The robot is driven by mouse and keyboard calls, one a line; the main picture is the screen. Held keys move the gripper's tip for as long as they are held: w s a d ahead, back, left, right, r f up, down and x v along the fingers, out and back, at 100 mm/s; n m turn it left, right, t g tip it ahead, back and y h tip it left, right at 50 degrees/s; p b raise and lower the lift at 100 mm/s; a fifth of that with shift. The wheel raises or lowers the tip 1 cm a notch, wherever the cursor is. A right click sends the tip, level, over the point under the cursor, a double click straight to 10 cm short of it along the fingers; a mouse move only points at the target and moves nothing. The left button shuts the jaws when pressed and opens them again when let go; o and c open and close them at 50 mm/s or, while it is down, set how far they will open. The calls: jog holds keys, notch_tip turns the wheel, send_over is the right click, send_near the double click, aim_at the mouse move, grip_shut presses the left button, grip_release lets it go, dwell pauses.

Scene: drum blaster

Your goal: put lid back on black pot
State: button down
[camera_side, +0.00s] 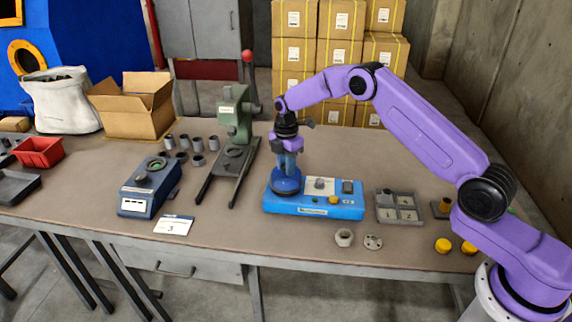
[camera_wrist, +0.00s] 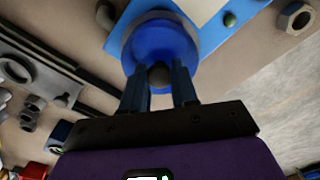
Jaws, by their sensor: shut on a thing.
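A round blue lid (camera_side: 286,183) with a dark knob sits at the left end of the blue machine (camera_side: 345,206). In the wrist view the blue lid (camera_wrist: 160,45) fills the top centre, with its dark knob (camera_wrist: 159,74) between my fingers. My gripper (camera_side: 289,168) points straight down over the lid, shut on its knob. It also shows in the wrist view (camera_wrist: 160,84). A dark rim (camera_wrist: 150,16) shows just beyond the lid; the black pot itself is mostly hidden, and I cannot tell whether the lid rests fully on it.
A green press (camera_side: 235,115) stands left of the blue machine, with a dark blue device (camera_side: 150,187) farther left. A grey tray (camera_side: 398,207) is to the right. A hex nut (camera_side: 344,237), a grey disc (camera_side: 373,242) and yellow caps (camera_side: 443,245) lie in front.

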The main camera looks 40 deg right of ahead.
dwell(0.4)
jog(key=shift+c, duration=1.5)
grip_release()
jog(key=shift+r, duration=3.5)
grip_shut()
